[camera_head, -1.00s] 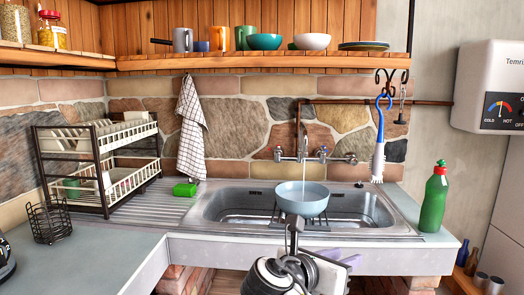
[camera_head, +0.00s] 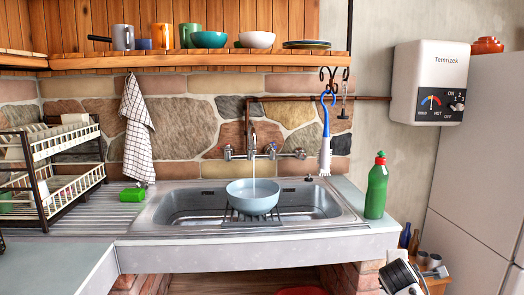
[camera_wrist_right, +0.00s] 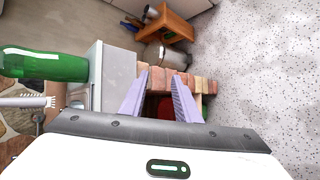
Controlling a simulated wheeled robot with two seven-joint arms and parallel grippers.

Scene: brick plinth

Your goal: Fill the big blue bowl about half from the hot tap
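The big light-blue bowl (camera_head: 253,203) stands upright on a dark wire rack (camera_head: 236,218) in the steel sink (camera_head: 160,212). A thin stream of water (camera_head: 254,178) runs from the wall tap (camera_head: 252,148) into the bowl. The water level inside is hard to make out. My right gripper's two lilac fingers (camera_wrist_right: 158,96) are apart with nothing held between them, in the wrist view. They point down past the counter edge, away from the bowl. In the head view only part of my right arm shows at the lower right. My left gripper is out of view.
A green bottle (camera_head: 376,188) stands on the counter right of the sink. A white water heater (camera_head: 440,82) with a cold-hot dial hangs on the wall. A dish rack (camera_head: 50,170) and green sponge (camera_head: 132,194) are at left. A wooden stool (camera_wrist_right: 172,22) stands on the floor.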

